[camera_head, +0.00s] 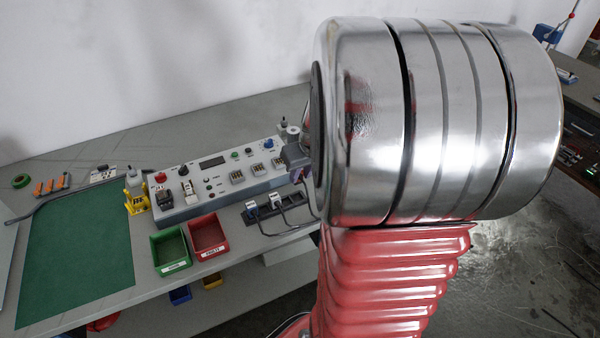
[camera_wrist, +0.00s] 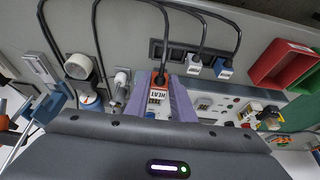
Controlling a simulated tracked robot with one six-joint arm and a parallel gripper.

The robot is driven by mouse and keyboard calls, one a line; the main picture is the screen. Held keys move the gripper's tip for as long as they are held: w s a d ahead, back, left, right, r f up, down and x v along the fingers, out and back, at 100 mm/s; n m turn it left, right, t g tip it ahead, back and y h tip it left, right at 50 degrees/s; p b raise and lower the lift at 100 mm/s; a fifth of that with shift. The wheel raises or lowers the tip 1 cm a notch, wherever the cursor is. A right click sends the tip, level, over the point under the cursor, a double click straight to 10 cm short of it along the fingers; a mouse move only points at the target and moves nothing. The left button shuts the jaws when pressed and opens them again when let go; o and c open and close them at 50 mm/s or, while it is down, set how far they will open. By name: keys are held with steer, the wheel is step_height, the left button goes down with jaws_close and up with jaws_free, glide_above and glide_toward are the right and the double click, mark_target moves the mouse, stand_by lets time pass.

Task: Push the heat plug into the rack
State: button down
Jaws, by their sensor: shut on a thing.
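My gripper (camera_wrist: 161,90) shows purple fingers in the wrist view, shut on the heat plug (camera_wrist: 157,95), which has a red and white label reading HEAT. A black cord runs from the plug's far end. The black rack (camera_wrist: 157,47) lies just beyond the plug in this view, with an empty-looking slot near it. I cannot tell whether the plug touches the rack. In the head view, the rack (camera_head: 246,217) lies on the bench, and my gripper (camera_head: 298,172) is partly hidden behind my arm.
A control panel (camera_head: 215,190) stands behind. Green (camera_head: 171,248) and red (camera_head: 208,236) bins are left of the rack. A green mat (camera_head: 75,250) lies farther left.

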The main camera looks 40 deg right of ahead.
steer(key=shift+w+f, duration=0.1)
steer(key=shift+f, duration=2.8)
steer(key=shift+f, duration=0.9)
stand_by(0.4)
steer(key=c, duration=1.4)
jaws_free()
steer(key=shift+c, duration=0.2)
steer(key=shift+r, duration=0.15)
steer(key=v, duration=1.3)
steer(key=shift+r, duration=0.2)
